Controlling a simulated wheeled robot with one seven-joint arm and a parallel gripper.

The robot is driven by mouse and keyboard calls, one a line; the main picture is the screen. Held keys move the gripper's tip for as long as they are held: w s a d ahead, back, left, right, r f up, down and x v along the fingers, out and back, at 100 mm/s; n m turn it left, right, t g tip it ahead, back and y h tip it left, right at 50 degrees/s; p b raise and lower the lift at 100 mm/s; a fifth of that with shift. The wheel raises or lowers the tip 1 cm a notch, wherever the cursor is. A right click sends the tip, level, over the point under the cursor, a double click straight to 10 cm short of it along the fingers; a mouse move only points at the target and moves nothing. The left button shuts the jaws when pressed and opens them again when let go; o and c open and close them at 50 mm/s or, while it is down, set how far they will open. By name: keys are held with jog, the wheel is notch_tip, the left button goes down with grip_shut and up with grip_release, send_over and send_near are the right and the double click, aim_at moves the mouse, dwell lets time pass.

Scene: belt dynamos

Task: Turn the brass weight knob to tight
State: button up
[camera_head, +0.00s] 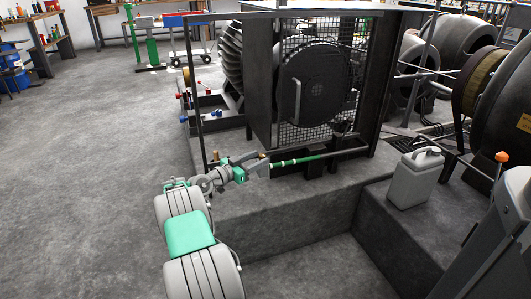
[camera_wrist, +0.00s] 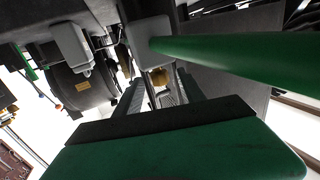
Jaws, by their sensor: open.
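The brass weight knob (camera_wrist: 160,76) shows small in the wrist view, beyond and between my two dark fingers. A pale block partly covers its upper side. My gripper (camera_wrist: 160,92) is open with nothing held, and I cannot tell whether either finger touches the knob. In the head view my gripper (camera_head: 262,160) is at the left end of a green rod (camera_head: 298,160), low in front of the caged machine. A small brassy spot shows at the fingertips there, too small to make out. The knob's setting cannot be read.
The green rod (camera_wrist: 235,52) passes close beside my fingers in the wrist view. A mesh cage (camera_head: 345,70) rises behind, on a concrete plinth (camera_head: 275,208). A grey canister (camera_head: 414,178) stands on the ledge at right. The floor (camera_head: 90,150) at left is clear.

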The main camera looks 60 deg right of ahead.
jog(key=shift+v, duration=1.05)
